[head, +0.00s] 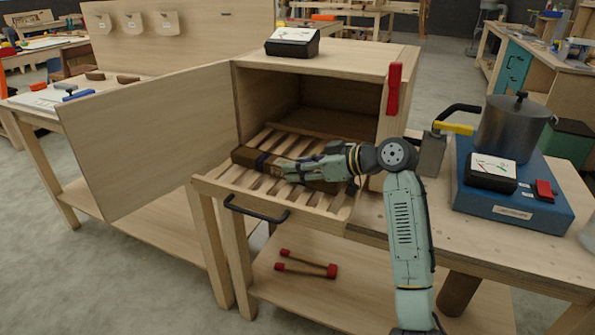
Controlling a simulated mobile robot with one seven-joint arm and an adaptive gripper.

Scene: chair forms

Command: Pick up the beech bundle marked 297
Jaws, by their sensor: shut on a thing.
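A dark brown wooden bundle (247,157) with a dark band lies along the slatted rack (217,182) at the mouth of the open wooden cabinet. No number can be read on it from here. My gripper (288,168) reaches in from the right and is shut on the bundle, near its middle. My fingers and wrist hide part of the bundle. The bundle appears at rack level; I cannot tell whether it is touching the slats or slightly above them.
The cabinet door (150,140) stands wide open to the left. A black handle (257,210) is on the rack's front. A blue unit (510,212) bearing a metal pot (512,128) stands right of my arm. A red-ended tool (307,266) lies on the lower shelf.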

